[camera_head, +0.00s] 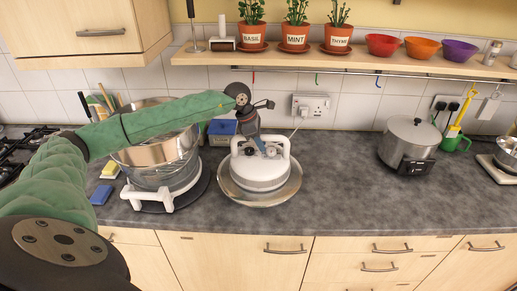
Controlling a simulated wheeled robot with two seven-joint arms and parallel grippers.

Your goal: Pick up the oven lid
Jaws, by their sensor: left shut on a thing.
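The oven lid (258,172) is a white round piece with a raised white handle on top. It is in or just over a wide shallow metal dish (236,197) on the counter; I cannot tell whether it touches the dish. My left gripper (265,149) comes down from above and is shut on the lid's handle. The fingers hide part of the handle. My right gripper is not in view.
A steel pot (165,165) in a white stand is left of the lid, beneath my left arm. A blue box (222,131) stands behind. A slow cooker (409,143) stands right. The counter between is clear. A shelf (340,64) with potted herbs and bowls hangs above.

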